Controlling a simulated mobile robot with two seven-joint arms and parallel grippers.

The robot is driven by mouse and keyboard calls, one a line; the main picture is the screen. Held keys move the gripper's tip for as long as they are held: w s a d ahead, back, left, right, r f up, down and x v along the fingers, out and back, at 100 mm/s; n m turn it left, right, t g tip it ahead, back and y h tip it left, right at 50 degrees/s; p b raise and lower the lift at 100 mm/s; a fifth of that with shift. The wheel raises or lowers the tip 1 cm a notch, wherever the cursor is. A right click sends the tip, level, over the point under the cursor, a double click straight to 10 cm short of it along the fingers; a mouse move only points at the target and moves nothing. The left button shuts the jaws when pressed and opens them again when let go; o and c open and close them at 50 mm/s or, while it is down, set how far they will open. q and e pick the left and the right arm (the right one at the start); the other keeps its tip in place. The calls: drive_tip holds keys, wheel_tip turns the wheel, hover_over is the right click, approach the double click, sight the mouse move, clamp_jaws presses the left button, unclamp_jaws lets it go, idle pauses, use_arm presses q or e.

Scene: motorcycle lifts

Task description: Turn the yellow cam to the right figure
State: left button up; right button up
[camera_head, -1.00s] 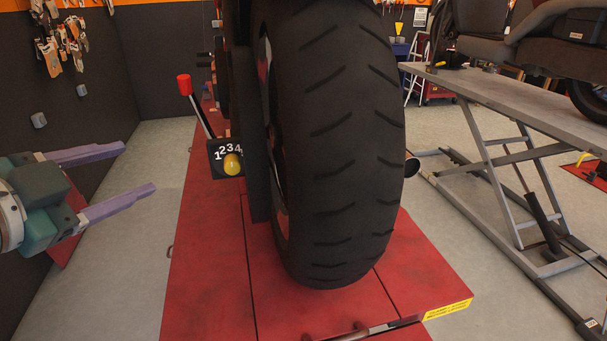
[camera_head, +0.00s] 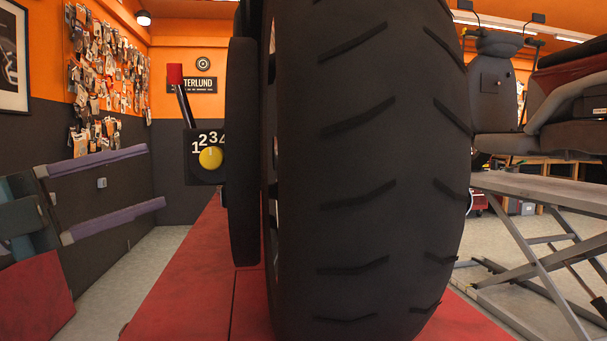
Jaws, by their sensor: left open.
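The yellow cam (camera_head: 211,158) is a round knob on a black plate (camera_head: 203,176). White figures 1, 2, 3 and 4 run in an arc above it, the last partly cut off by a dark upright part. I cannot tell which figure the cam points to. A lever with a red grip (camera_head: 175,75) rises from behind the plate. My left gripper (camera_head: 156,178) is open and empty, its two purple fingers pointing right, left of the plate and apart from it. My right gripper is out of view.
A large black motorcycle tyre (camera_head: 370,170) fills the middle, with a dark upright part (camera_head: 243,150) close right of the cam. A red lift platform (camera_head: 180,285) lies below. A grey lift table (camera_head: 545,190) stands at right.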

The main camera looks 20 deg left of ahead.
sight(200, 159)
use_arm(q)
drive_tip(key=x, duration=0.8)
drive_tip(key=shift+w, duration=0.1)
clamp_jaws()
idle(0.4)
